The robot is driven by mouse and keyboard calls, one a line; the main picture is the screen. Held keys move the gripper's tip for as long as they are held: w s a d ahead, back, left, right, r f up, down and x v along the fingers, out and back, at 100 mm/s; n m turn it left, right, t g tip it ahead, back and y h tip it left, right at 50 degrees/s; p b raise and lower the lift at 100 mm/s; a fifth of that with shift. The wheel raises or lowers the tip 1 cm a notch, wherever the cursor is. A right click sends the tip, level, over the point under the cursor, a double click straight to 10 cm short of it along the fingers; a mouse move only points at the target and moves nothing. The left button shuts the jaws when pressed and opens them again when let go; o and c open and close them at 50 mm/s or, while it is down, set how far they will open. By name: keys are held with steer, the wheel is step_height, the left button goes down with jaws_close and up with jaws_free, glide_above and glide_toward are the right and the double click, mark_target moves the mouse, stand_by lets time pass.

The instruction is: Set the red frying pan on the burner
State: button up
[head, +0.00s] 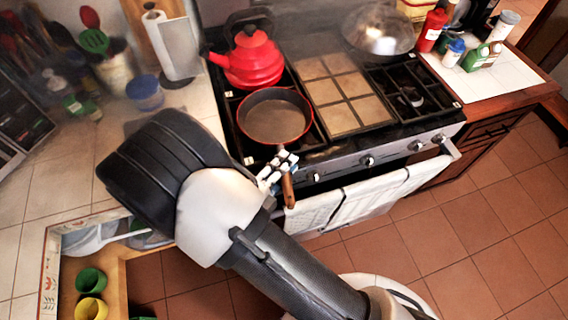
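The red frying pan (275,118) has a dark inside and a red rim. It is over the front left burner (236,112) of the stove and looks about level. I cannot tell whether its base rests on the grate. Its brown handle (288,190) points toward the front edge of the stove and extends past it. My gripper (281,167) is at the handle, and its fingers overlap the part near the pan. Whether the fingers are closed on the handle or just beside it is not clear. Most of the gripper's body is hidden behind my arm.
A red kettle (253,62) stands just behind the pan on the back left burner. A tiled panel (338,92) fills the stove's middle. A shiny domed lid (378,35) is at back right. White towels (350,203) hang from the oven rail. The front right burner (412,97) is clear.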

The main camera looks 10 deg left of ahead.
steer(key=shift+o, duration=1.4)
steer(key=shift+r, duration=0.15)
steer(key=shift+s+a, duration=0.15)
steer(key=shift+s, duration=0.1)
steer(key=p+v, duration=0.2)
steer(key=v, duration=0.9)
steer(key=shift+s+p, duration=0.25)
steer(key=shift+p, duration=0.05)
